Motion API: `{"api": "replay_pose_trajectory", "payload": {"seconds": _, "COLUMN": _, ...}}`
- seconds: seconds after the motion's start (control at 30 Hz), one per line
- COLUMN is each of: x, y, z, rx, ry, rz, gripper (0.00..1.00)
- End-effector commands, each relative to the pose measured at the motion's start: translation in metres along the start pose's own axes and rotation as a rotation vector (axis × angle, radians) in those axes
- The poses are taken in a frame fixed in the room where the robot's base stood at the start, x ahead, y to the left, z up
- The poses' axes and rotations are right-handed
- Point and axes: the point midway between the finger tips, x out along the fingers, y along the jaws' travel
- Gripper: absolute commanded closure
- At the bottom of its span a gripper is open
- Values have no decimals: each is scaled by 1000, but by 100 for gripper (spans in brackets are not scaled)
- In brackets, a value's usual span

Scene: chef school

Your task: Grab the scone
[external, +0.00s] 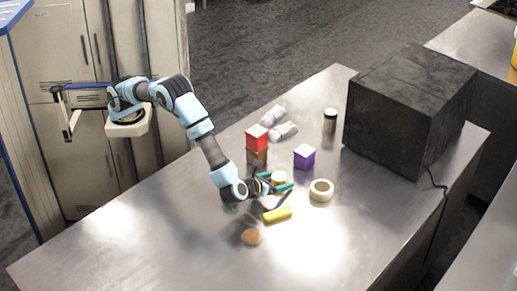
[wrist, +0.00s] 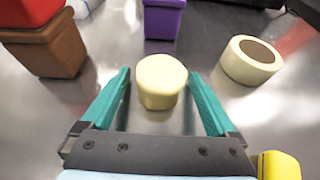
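A pale yellow, round, thick piece that looks like the scone (wrist: 161,82) sits on the metal counter in the wrist view. It also shows beside my fingers in the external view (external: 279,177). My gripper (wrist: 159,74) is open, its teal fingers on either side of the scone with a gap on both sides. In the external view my gripper (external: 281,183) is low over the counter. A brown round item (external: 251,237), perhaps a bun, lies apart toward the front.
A red block (external: 257,138) is on a brown block (external: 257,157). A purple block (external: 304,157), tape roll (external: 321,190) and yellow object (external: 278,214) are close by. A jar (external: 330,121), white bottles (external: 278,126) and a dark box (external: 405,110) are farther back. The front left counter is clear.

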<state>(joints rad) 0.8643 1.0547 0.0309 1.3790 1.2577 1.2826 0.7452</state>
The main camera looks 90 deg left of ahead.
Motion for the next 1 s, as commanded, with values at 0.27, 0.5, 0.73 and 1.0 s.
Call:
{"api": "replay_pose_trajectory", "payload": {"seconds": 0.27, "x": 0, "y": 0, "z": 0, "rx": 0, "ry": 0, "rz": 0, "gripper": 39}}
{"api": "replay_pose_trajectory", "payload": {"seconds": 0.5, "x": 0, "y": 0, "z": 0, "rx": 0, "ry": 0, "rz": 0, "gripper": 66}}
{"api": "replay_pose_trajectory", "payload": {"seconds": 0.73, "x": 0, "y": 0, "z": 0, "rx": 0, "ry": -1, "rz": 0, "gripper": 88}}
{"api": "replay_pose_trajectory", "payload": {"seconds": 1.0, "x": -3, "y": 0, "z": 5, "rx": -1, "ry": -1, "rz": -1, "gripper": 88}}
